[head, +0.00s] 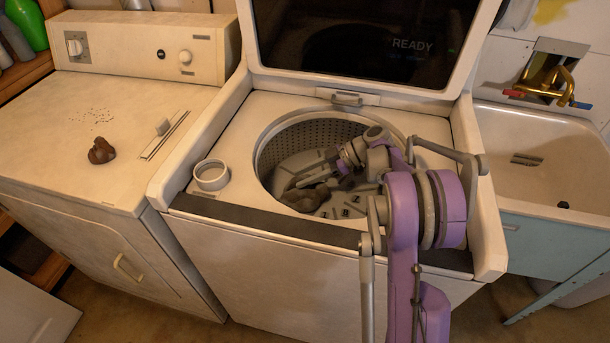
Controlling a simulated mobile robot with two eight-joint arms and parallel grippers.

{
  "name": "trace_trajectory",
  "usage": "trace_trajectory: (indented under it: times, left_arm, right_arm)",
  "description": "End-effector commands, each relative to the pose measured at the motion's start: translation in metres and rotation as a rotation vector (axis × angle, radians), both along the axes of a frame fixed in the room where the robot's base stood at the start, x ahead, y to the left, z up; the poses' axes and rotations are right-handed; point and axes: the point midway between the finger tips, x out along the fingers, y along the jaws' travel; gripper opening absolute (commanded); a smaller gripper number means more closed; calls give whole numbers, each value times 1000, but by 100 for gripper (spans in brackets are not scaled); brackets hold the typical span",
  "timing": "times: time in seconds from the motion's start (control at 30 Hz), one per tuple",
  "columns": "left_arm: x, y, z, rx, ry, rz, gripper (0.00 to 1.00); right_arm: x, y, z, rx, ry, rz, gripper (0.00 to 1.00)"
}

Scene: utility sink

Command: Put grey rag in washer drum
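The washer drum (290,137) is a round perforated tub under the raised lid of the middle machine. A crumpled grey-brown rag (304,198) lies low inside the drum, near its front left. My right gripper (296,184) reaches into the drum from the right, just above or against this rag. Its fingers blend with the grey parts in the drum, so I cannot tell whether they are open or shut. A second, darker brown crumpled lump (101,151) sits on top of the left machine. My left gripper is not in view.
The washer's raised lid (350,40) has a dark panel reading READY. A white ring-shaped cup (211,175) stands at the washer's front left corner. A sink (540,165) with a brass faucet (552,82) is at the right. The left machine's top (60,120) is mostly clear.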

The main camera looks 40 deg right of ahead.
Motion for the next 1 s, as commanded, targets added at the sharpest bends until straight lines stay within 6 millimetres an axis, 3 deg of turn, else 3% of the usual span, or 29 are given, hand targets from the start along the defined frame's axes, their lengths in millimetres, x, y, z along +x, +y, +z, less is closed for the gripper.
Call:
trace_trajectory:
  times: [0.07, 0.4, 0.8, 1.0]
  left_arm:
    - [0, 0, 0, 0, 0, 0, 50]
    - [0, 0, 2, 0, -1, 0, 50]
    - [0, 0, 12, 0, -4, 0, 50]
    - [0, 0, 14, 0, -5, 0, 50]
  right_arm:
    - [0, 0, 0, 0, 0, 0, 59]
    - [0, -1, 4, 0, 0, 0, 59]
    - [-27, -48, 33, 0, 0, -3, 59]
    - [-33, -57, 39, 0, 0, 0, 59]
